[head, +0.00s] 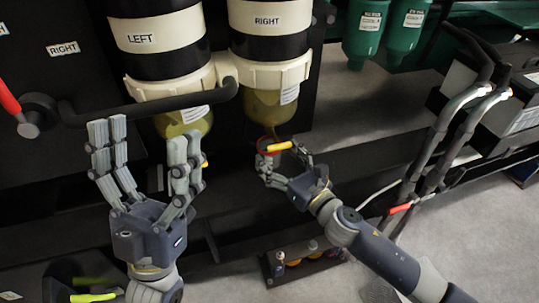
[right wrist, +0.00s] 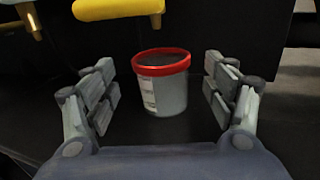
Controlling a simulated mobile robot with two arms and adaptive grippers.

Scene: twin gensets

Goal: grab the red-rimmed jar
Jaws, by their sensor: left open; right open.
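The red-rimmed jar (right wrist: 165,98) stands upright in the right wrist view, a pale cup with a red rim and a white label. My right gripper (right wrist: 160,88) is open, with one finger pair on each side of the jar and visible gaps on both sides. In the head view the jar's red rim (head: 262,145) shows in part between the fingers of my right gripper (head: 283,160), below the RIGHT filter bowl; its body is mostly hidden there. My left gripper (head: 145,150) is open and empty, fingers up, in front of the LEFT filter.
The LEFT filter (head: 160,40) and RIGHT filter (head: 270,45) hang above, with clear bowls and a dark handle bar (head: 130,108) in front. A yellow lever (right wrist: 118,8) sits close above the jar. Grey hoses (head: 435,130) and a battery stand at right.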

